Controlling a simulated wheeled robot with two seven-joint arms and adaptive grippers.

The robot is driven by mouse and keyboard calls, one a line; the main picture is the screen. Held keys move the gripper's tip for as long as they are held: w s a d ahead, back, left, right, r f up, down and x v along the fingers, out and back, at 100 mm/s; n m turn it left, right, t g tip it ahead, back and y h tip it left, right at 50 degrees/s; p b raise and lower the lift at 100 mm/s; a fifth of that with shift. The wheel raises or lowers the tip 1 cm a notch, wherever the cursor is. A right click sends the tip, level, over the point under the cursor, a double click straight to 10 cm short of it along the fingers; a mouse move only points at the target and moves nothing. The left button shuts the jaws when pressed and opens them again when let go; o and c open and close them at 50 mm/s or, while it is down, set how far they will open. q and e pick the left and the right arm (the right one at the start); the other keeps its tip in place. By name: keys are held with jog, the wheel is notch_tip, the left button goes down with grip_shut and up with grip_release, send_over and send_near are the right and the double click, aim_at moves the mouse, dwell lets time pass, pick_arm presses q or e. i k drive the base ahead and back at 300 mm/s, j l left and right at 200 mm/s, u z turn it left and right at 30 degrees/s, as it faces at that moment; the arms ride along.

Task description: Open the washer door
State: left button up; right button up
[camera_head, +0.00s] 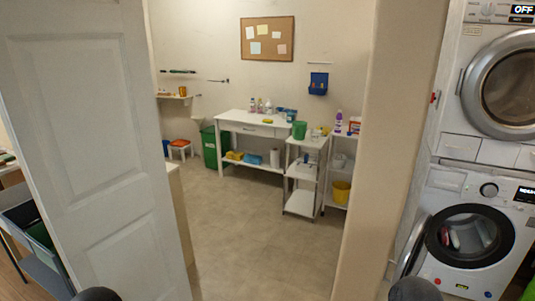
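The lower white front-loader (462,283) stands at the right edge, under another white machine. Its round opening has a black ring (432,238), with pinkish and pale cloth (470,236) visible inside. A grey curved rim (412,256) stands out at the left of the opening and looks like the washer door swung out to the left, seen nearly edge-on. I cannot tell its exact angle. Two dark rounded parts of my own body show at the bottom edge. Neither gripper can be made out in the picture.
The upper machine (466,120) has a silver round door (474,90), shut, and its display reads OFF. A white panelled door (95,130) fills the left. Between lies a doorway with clear floor (250,240), a white table (235,120) and shelving (300,200) beyond.

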aim_at(407, 260)
jog(key=i+j+u, duration=0.15)
jog(key=i, duration=0.5)
jog(key=i+j+u, duration=0.2)
jog(key=i, duration=0.45)
jog(key=i+l+z, duration=0.2)
jog(key=i+z, duration=0.25)
jog(key=i, duration=0.2)
jog(key=i+z, duration=0.45)
jog(key=i, duration=0.15)
jog(key=i+j+z, duration=0.25)
jog(key=i+z, duration=0.2)
jog(key=i, duration=0.2)
jog(key=i+l+z, duration=0.2)
jog(key=i, duration=0.5)
jog(key=i+l+z, duration=0.2)
jog(key=i, duration=0.5)
jog(key=k+j+z, duration=0.15)
jog(key=z, duration=1.85)
